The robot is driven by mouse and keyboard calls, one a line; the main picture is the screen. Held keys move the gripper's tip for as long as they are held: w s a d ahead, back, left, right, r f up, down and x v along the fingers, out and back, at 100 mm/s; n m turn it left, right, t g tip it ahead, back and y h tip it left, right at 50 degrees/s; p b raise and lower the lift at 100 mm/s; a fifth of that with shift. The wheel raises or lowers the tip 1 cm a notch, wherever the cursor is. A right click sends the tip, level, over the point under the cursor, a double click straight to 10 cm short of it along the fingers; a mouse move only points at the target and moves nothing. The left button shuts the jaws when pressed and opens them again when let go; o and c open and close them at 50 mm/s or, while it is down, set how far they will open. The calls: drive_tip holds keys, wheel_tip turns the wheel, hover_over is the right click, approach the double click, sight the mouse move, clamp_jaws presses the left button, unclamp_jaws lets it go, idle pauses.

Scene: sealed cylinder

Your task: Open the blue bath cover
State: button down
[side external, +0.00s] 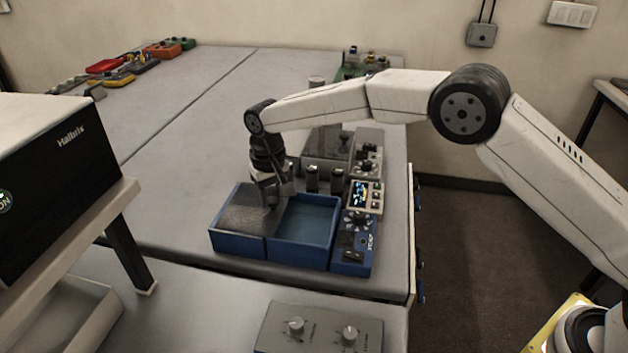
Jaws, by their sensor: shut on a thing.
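The blue bath (300,256) stands near the front right of the table. Its right part is uncovered and shows a bluish inside. A dark grey speckled cover (240,221) lies over the left part. My gripper (273,205) points down at the right side of this cover, by the edge of the uncovered part. It is shut on what appears to be the cover's handle, which the fingers hide. The blue control panel (353,240) with a dial is on the bath's right side.
A black box (50,165) is at left. A grey two-knob box (320,330) is in front. The table's middle left is clear.

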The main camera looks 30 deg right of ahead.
drive_tip(key=shift+w+a+r, duration=0.1)
drive_tip(key=shift+w+a, duration=0.4)
drive_tip(key=shift+w, duration=0.15)
drive_tip(key=shift+c, duration=1.7)
unclamp_jaws()
wheel_tip(320, 180, up, 8)
